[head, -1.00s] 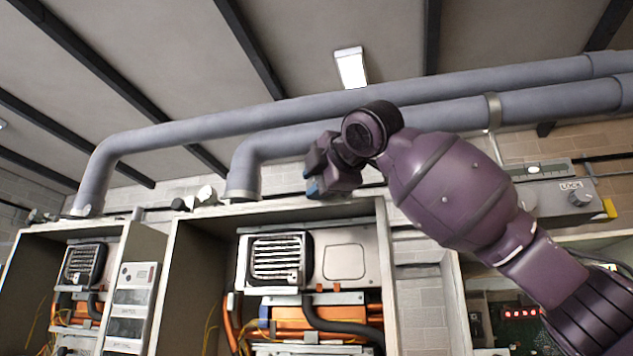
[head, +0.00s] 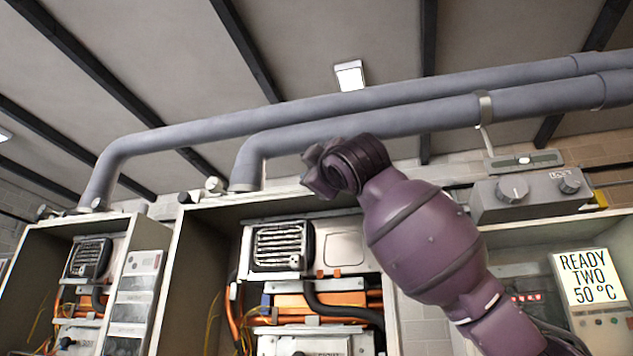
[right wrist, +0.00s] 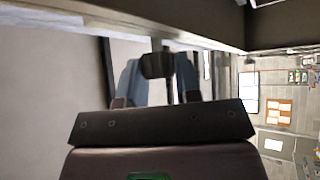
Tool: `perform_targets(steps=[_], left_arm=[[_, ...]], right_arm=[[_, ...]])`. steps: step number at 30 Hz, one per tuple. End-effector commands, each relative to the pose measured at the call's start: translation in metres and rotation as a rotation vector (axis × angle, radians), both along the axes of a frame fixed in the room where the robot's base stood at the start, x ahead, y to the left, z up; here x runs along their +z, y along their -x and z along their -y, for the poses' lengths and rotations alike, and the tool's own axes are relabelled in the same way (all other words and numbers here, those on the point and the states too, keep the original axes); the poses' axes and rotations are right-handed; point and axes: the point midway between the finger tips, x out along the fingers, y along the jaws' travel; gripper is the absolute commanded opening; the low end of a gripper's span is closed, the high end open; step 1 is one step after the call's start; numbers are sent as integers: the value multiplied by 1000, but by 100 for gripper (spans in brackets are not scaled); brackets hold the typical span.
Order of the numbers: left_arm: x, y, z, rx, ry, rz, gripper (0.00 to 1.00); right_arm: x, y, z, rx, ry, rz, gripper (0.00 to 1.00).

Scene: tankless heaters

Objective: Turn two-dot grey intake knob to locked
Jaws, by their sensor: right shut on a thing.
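In the right wrist view my right gripper (right wrist: 157,85) has its blue-grey fingers on either side of a dark, rounded, knob-like thing (right wrist: 157,66) and is shut on it. No dots show on it. In the head view my right gripper (head: 322,168) is above the middle cabinet, its fingertips and the held thing hidden. A pale knob (head: 213,185) and a dark knob (head: 185,197) sit along the cabinet tops to the left. I cannot tell which is two-dot. My left gripper is out of view.
Open heater cabinets (head: 208,262) stand along the wall under thick grey pipes (head: 370,125). On the right, a grey box (head: 540,203) carries a large dial (head: 512,190) and a smaller one (head: 568,181) by a lock label. Below it a panel (head: 588,279) reads "READY TWO 50 °C".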

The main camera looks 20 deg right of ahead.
Motion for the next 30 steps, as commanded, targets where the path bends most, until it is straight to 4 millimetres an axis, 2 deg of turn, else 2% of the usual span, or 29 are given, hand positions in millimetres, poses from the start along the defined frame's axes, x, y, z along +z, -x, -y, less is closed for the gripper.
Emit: perform_targets(steps=[3, 12, 21, 30], left_arm=[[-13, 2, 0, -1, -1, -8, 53], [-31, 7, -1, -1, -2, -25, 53], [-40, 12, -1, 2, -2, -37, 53], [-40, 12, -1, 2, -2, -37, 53]], right_arm=[[-5, -3, -2, 3, -91, 58, 7], [-4, -3, -3, 2, -306, 203, 7], [-3, -3, -3, -2, -448, 299, 7], [-3, -2, -3, -2, -503, 338, 7]])
